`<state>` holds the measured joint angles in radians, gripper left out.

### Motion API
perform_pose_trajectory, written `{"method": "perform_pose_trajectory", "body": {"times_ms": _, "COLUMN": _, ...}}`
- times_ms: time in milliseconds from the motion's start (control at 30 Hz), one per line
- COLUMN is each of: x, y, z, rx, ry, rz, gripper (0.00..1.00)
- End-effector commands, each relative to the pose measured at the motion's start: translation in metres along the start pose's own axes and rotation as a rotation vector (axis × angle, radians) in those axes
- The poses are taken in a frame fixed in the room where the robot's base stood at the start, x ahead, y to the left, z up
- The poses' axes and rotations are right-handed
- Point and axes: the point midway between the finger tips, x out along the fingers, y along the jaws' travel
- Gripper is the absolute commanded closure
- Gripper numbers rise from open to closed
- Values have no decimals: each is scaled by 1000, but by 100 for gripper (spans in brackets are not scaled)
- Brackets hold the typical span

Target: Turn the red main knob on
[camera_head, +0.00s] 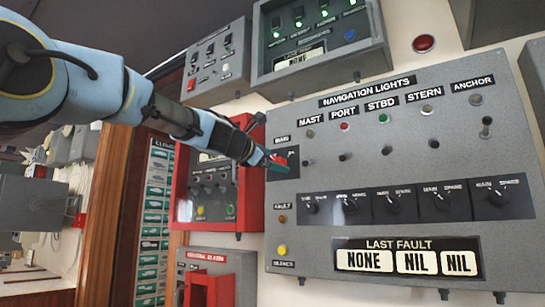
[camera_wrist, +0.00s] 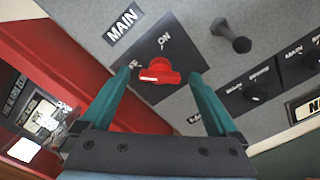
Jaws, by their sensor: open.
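The red main knob (camera_wrist: 157,74) sits on a dark square plate under the MAIN label in the wrist view. Its white-marked bar lies about crosswise in that picture, and an ON mark shows above it on the plate. In the head view the red knob (camera_head: 281,157) is partly covered by my gripper. My gripper (camera_wrist: 158,82) is open, with one teal finger on each side of the knob. It also shows in the head view (camera_head: 281,166) at the left edge of the grey navigation lights panel (camera_head: 400,150). I cannot tell whether the fingers touch the knob.
Toggle levers (camera_head: 386,150) and a row of black MAIN/SPARE knobs (camera_head: 393,203) stand out right of the knob. A red-framed box (camera_head: 250,190) is on the wall to the left. A yellow button (camera_head: 282,250) is below, and a screen box (camera_head: 315,50) above.

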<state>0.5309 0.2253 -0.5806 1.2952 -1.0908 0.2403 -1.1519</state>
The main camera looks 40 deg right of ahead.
Motion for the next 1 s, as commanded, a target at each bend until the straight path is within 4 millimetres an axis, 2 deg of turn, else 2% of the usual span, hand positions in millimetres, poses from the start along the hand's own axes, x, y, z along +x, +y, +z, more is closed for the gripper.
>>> {"method": "perform_pose_trajectory", "body": {"times_ms": 200, "x": 0, "y": 0, "z": 0, "rx": 0, "ry": 0, "rz": 0, "gripper": 7}}
{"method": "perform_pose_trajectory", "body": {"times_ms": 900, "x": 0, "y": 0, "z": 0, "rx": 0, "ry": 0, "rz": -1, "gripper": 86}}
{"method": "perform_pose_trajectory", "body": {"times_ms": 1000, "x": 0, "y": 0, "z": 0, "rx": 1, "ry": 0, "rz": -1, "gripper": 91}}
